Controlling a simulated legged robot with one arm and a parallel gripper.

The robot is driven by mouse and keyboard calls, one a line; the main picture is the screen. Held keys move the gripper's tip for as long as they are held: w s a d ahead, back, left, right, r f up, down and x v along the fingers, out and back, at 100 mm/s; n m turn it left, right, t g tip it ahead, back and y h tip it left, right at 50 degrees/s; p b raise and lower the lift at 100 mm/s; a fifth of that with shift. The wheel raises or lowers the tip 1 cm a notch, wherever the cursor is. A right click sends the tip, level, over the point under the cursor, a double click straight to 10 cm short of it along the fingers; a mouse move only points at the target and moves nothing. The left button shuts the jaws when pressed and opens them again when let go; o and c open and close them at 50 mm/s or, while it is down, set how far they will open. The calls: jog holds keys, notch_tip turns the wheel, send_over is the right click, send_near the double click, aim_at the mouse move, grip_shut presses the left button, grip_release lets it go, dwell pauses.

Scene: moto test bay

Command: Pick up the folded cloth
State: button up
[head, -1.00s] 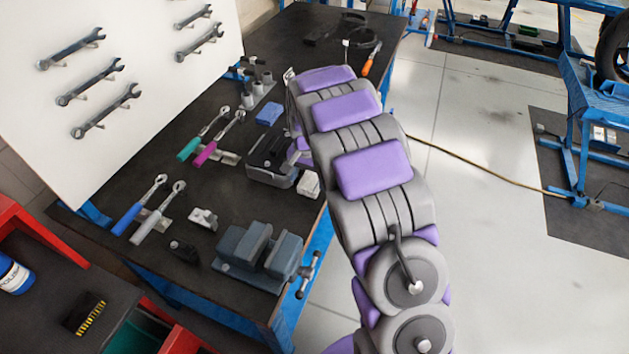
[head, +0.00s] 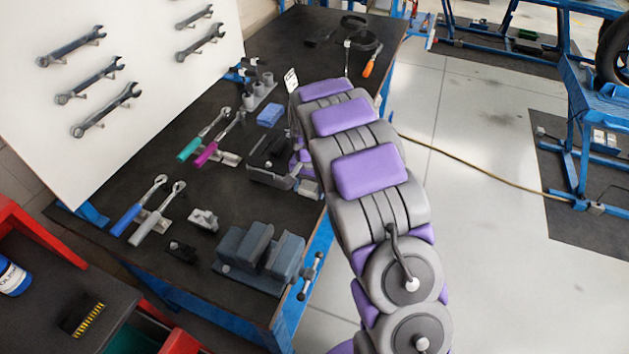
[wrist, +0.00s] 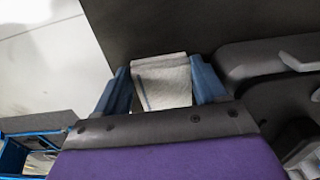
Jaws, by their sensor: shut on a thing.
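The folded cloth (wrist: 163,84) is off-white with a grey stripe, between the two blue fingers of my gripper (wrist: 161,88) in the wrist view. The fingers touch or nearly cover its two sides, and my gripper is shut on it. The cloth appears to lie on the dark bench top, close to the bench edge. Its near end is hidden behind my gripper's palm. In the head view my arm hides most of my gripper, and only a small greyish part shows beside the dark tray.
The dark tray (head: 270,173) stands just left of my gripper. A grey vise (head: 258,262) is nearer on the bench (head: 225,210). Open floor (head: 480,240) is to the right.

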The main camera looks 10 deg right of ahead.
jog(key=shift+c, duration=0.2)
jog(key=shift+r, duration=0.45)
notch_tip(320, 180, up, 3)
jog(key=shift+f+p, duration=0.1)
jog(key=shift+p, duration=0.5)
jog(key=s+d+p, duration=0.1)
jog(key=s+d, duration=0.1)
jog(key=s, duration=0.5)
jog(key=s+d+r+p, duration=0.1)
jog(key=s+d, duration=0.2)
jog(key=s, duration=0.5)
jog(key=shift+d+r, duration=0.15)
jog(key=shift+d, duration=0.1)
